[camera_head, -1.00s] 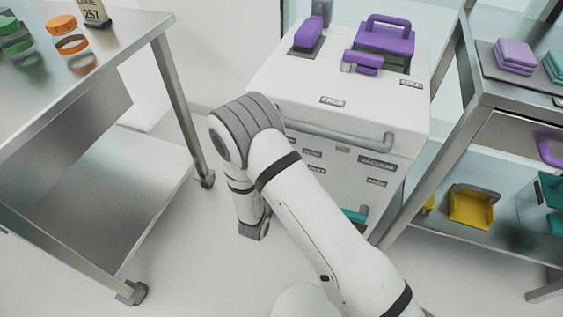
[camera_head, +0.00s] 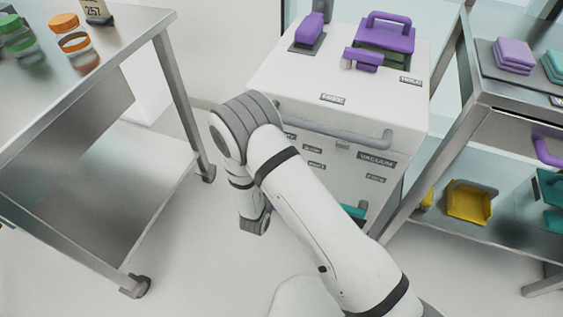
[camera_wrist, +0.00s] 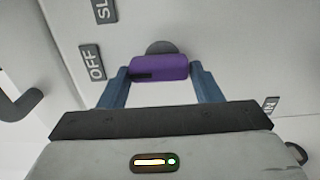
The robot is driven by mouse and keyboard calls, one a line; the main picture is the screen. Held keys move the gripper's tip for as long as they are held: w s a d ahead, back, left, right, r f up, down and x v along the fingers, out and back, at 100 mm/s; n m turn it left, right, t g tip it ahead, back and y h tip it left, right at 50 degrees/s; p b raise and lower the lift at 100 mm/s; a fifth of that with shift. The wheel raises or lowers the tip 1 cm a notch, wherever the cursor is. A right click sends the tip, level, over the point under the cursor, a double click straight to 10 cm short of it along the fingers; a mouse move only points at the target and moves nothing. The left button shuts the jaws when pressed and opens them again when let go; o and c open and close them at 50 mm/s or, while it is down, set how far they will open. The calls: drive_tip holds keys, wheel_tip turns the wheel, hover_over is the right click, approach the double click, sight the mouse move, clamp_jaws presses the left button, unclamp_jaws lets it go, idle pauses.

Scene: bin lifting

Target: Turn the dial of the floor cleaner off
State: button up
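The floor cleaner (camera_head: 285,85) is a white cabinet with a grey bar handle and purple parts on top. Its purple dial (camera_wrist: 160,67), set on a grey round base, is in the wrist view. An OFF label (camera_wrist: 92,62) is left of the dial, with a partly cut label above it. My gripper (camera_wrist: 160,70) has its two blue fingers on either side of the dial, at its ends. Whether they press on it I cannot tell. In the head view my arm covers the cabinet's lower front left and hides the dial and fingers.
A steel table (camera_head: 75,75) with orange and green-lidded jars stands at the left. A steel shelf unit (camera_head: 500,95) with lilac and teal blocks and a yellow tray (camera_head: 468,203) stands close at the right. Bare floor lies between the table and my arm.

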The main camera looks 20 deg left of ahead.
drive_tip(key=o, duration=0.4)
drive_tip(key=s+p, duration=0.1)
drive_tip(key=s, duration=0.6)
drive_tip(key=shift+s+a, duration=0.3)
drive_tip(key=shift+s, duration=0.1)
